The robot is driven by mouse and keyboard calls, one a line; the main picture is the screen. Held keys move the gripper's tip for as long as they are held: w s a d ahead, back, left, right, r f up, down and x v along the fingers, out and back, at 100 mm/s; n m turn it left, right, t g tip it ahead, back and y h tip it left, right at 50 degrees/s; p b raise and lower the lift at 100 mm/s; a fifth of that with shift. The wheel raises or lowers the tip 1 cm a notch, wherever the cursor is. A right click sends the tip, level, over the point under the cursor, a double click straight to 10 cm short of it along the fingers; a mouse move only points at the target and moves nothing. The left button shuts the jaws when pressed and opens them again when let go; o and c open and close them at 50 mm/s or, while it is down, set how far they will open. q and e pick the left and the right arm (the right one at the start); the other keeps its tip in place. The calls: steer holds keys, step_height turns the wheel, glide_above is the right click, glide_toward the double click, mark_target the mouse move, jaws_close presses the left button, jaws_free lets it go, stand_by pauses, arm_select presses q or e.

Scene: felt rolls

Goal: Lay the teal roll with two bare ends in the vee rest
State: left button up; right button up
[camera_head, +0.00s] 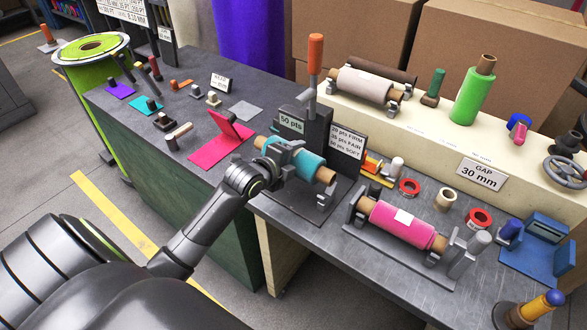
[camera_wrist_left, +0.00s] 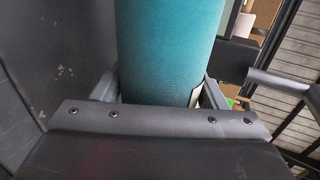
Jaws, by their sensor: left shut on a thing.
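The teal roll (camera_head: 307,164) has a bare brown core end showing at its right and a smaller brown end at its left. My left gripper (camera_head: 287,157) is shut on it near its left part. In the left wrist view the teal roll (camera_wrist_left: 166,50) runs up between the fingers. The roll is in front of a dark gauge stand with an orange handle. A grey vee rest bracket (camera_head: 325,200) shows just below the roll's right bare end. I cannot tell whether they touch. The rest's left bracket is hidden behind the gripper. My right gripper is not in view.
The gauge stand (camera_head: 318,128) rises close behind the roll. A pink roll (camera_head: 403,224) lies in a holder to the right. Red rings (camera_head: 409,187) and a yellow-orange piece (camera_head: 374,168) are nearby. A pink sheet (camera_head: 217,148) lies to the left. A raised cream ledge (camera_head: 430,138) runs behind.

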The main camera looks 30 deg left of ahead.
arm_select(q)
steer(key=shift+r+p, duration=1.15)
steer(key=shift+r, duration=0.4)
steer(key=shift+d, duration=0.1)
